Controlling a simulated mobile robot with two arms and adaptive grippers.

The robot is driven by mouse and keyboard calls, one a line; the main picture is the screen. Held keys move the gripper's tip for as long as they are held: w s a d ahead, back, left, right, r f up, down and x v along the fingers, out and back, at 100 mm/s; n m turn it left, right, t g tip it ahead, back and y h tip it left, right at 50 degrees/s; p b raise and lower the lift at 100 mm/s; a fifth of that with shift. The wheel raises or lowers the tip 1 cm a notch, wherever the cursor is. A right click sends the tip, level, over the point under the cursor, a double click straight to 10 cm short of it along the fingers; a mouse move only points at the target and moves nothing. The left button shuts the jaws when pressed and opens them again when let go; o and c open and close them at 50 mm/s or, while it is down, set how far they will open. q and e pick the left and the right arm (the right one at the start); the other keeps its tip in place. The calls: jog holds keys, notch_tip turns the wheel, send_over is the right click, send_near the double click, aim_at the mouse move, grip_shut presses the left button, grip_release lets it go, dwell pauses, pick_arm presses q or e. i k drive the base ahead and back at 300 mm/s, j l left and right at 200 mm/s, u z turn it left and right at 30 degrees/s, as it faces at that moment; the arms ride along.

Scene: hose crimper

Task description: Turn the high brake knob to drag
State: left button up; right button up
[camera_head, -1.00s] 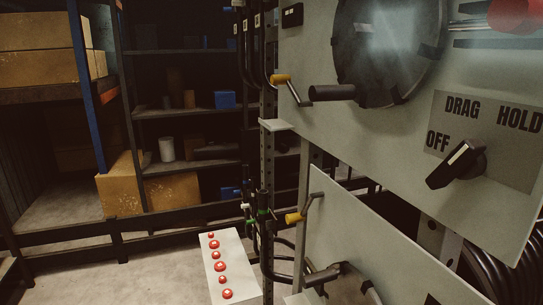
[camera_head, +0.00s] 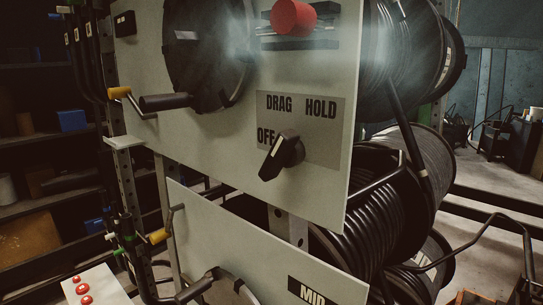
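The black brake knob (camera_head: 282,155) is on the upper grey panel, right of centre in the head view. It sits on a darker label plate (camera_head: 327,145) reading OFF, DRAG and HOLD. OFF is at its upper left, DRAG above it and HOLD at its upper right. The knob's long grip slants from lower left to upper right, with a white line on its face. I cannot tell for sure which label the line marks. Neither of my grippers is in view, and nothing touches the knob.
A black crank handle (camera_head: 165,102) sticks out left of the knob, below a round dark disc. A red cylinder (camera_head: 293,17) is above. A lower panel (camera_head: 220,240) reads MID. Black hose reels (camera_head: 395,190) stand behind at right. A box with red buttons (camera_head: 92,287) is at lower left.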

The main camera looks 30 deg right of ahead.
aim_at(287, 150)
jog(key=z, duration=0.45)
jog(key=i+j+z, duration=0.1)
jog(key=j+z, duration=0.35)
jog(key=i+j+z, duration=0.1)
jog(key=j+z, duration=0.15)
jog(key=z, duration=0.2)
jog(key=j+z, duration=0.9)
jog(key=k+l, duration=0.05)
jog(key=l, duration=0.05)
